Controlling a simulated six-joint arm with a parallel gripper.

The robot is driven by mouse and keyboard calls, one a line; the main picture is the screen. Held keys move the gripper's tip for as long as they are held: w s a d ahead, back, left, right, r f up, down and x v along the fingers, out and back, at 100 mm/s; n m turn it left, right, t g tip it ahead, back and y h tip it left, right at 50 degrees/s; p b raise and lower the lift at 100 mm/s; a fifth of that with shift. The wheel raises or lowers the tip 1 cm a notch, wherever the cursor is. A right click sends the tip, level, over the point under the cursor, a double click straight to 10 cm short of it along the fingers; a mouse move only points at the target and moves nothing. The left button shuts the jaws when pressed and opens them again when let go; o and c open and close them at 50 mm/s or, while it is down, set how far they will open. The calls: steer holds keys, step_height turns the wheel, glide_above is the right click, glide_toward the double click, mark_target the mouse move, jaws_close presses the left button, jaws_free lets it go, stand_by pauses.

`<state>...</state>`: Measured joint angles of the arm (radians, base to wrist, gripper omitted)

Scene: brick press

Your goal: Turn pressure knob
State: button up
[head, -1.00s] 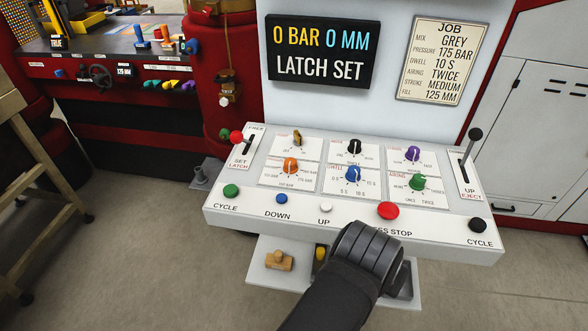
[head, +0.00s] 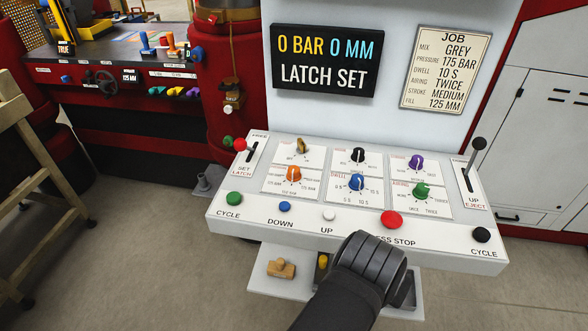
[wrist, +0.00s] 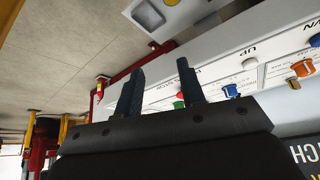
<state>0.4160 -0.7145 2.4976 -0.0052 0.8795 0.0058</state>
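The pressure knob is the orange knob (head: 293,174) on the white control panel (head: 265,218), in the lower left cell marked with bar values. Its white pointer is up, between the marks. The orange knob also shows at the right of the wrist view (wrist: 302,68). My gripper (wrist: 160,68) has its two dark fingers apart with nothing between them. In the head view its dark wrist and arm are at the panel's front edge, right of and nearer than the orange knob, covering part of the PRESS STOP label; the fingers are hidden there.
A blue knob (head: 356,182) stands beside the orange one, with a brown knob (head: 302,146) behind. Buttons line the front, including a red stop button (head: 391,219). Levers stand at both ends. The display (head: 325,60) reads 0 BAR; the job card (head: 447,68) reads 175 BAR.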

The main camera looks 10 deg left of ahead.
steer(key=o, duration=0.4)
steer(key=shift+w+r, duration=0.1)
steer(key=shift+r, duration=0.05)
steer(key=shift+c, duration=0.2)
steer(key=w+r+m+t+y, duration=0.1)
steer(key=w+r+m+y, duration=0.1)
steer(key=w+r+m, duration=0.35)
steer(key=w+r+m+y, duration=0.1)
steer(key=w+r+m, duration=0.15)
steer(key=w, duration=0.55)
step_height(320, 180, up, 6)
steer(key=r+n+g, duration=0.1)
steer(key=n+g, duration=0.5)
steer(key=n, duration=0.4)
glide_above(294, 168)
steer(key=shift+h, duration=0.4)
step_height(294, 168, down, 18)
steer(key=shift+r, duration=0.1)
steer(key=shift+c, duration=0.2)
steer(key=c, duration=0.9)
